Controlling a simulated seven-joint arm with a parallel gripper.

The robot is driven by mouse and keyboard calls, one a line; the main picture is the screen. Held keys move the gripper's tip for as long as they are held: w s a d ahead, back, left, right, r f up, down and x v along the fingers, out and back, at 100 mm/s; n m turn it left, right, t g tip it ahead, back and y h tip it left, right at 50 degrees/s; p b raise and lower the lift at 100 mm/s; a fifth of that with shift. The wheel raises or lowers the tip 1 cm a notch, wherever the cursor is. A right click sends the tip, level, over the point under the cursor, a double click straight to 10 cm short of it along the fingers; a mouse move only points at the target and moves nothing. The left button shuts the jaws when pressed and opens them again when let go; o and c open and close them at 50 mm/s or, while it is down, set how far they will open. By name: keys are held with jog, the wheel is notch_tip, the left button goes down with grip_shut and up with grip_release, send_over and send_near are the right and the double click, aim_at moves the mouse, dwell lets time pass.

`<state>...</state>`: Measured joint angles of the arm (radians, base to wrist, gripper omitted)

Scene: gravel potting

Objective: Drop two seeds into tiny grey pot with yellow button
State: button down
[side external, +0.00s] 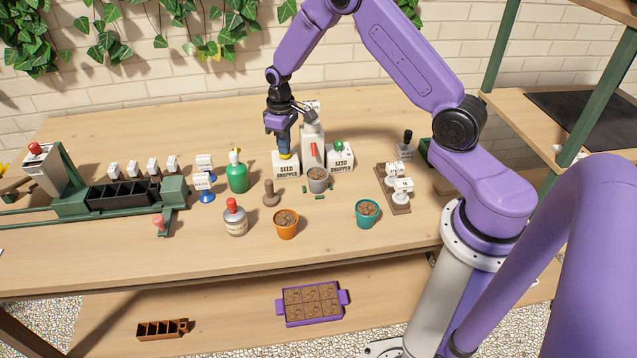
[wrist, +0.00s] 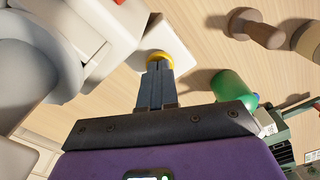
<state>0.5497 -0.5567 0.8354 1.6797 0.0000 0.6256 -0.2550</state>
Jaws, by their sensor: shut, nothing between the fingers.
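The left seed dropper (side external: 286,168) is a white box with dark lettering and a yellow button (side external: 285,156) on top. My gripper (side external: 285,151) points down with its fingertips at that button. In the wrist view the closed fingers (wrist: 158,68) overlap the yellow button (wrist: 159,56); I cannot tell whether it is pressed down. The small grey pot (side external: 318,185), with brown soil, stands between the two seed droppers. No separate seeds can be made out. The right seed dropper (side external: 341,160) has a green button (side external: 339,146).
A white dispenser (side external: 312,140) with a red part stands behind the grey pot. A wooden tamper (side external: 270,194), green bottle (side external: 237,175), orange pot (side external: 286,229) and teal pot (side external: 366,218) stand nearby.

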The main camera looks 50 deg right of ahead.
jog(key=shift+r, duration=1.35)
jog(key=shift+r, duration=2.55)
